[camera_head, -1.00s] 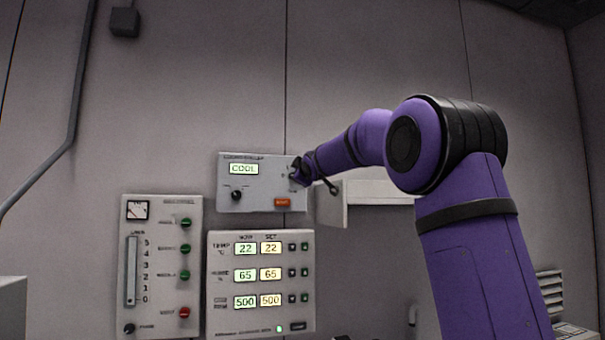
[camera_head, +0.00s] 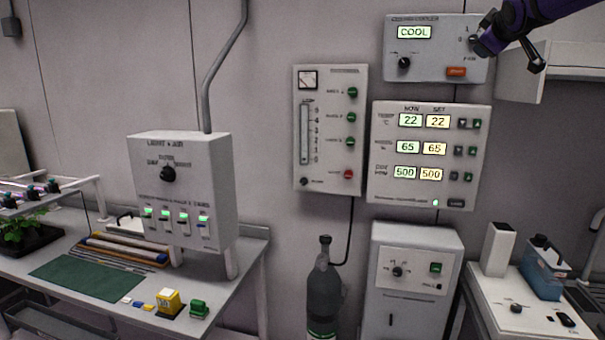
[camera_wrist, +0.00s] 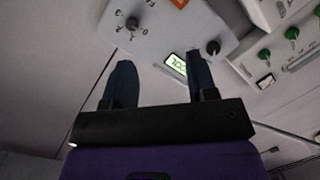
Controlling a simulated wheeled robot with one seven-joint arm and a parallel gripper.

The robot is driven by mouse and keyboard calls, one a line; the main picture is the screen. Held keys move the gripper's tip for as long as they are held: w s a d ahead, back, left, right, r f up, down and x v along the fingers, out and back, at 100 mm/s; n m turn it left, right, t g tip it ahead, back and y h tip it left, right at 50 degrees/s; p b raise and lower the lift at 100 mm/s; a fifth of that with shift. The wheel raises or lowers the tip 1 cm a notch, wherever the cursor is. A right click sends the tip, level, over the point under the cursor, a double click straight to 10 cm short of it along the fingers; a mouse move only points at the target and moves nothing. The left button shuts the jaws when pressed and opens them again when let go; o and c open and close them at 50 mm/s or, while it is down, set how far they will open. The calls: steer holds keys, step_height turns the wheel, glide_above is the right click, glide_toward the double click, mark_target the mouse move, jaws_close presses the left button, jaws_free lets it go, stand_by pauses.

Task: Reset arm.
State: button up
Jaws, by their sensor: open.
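My purple arm reaches in from the top right of the head view. My gripper (camera_head: 507,50) is at the right side of the COOL panel (camera_head: 433,67), partly covering its switch area. In the wrist view my gripper (camera_wrist: 160,82) has two dark fingers set wide apart with nothing between them but the view of the panel. The COOL panel (camera_wrist: 180,22) shows there upside down, with its lit display, a black knob and a switch. I cannot tell whether a finger touches the panel.
Below the COOL panel hangs a readout panel (camera_head: 424,155), with a gauge panel (camera_head: 330,130) to its left. A white wall cabinet (camera_head: 520,75) is right of my gripper. A gas bottle (camera_head: 324,290), a floor unit (camera_head: 413,285) and a workbench (camera_head: 235,290) stand below.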

steer(key=s+a+f+m+g+y, duration=0.1)
steer(key=s+a+f+m+g, duration=0.1)
steer(key=s+a+f, duration=0.3)
steer(key=s+a+f+m+g+y, duration=0.2)
steer(key=s+a+f+g, duration=0.2)
steer(key=s+f, duration=1)
steer(key=s+a+f+m+g+y, duration=0.1)
steer(key=s+a+f+g, duration=0.3)
steer(key=s+f, duration=0.6)
steer(key=s+a+m, duration=0.1)
steer(key=s+a, duration=0.1)
steer(key=s, duration=1)
steer(key=shift+s+a+f+m, duration=0.2)
steer(key=shift+a+f+m, duration=0.05)
steer(key=shift+m, duration=0.15)
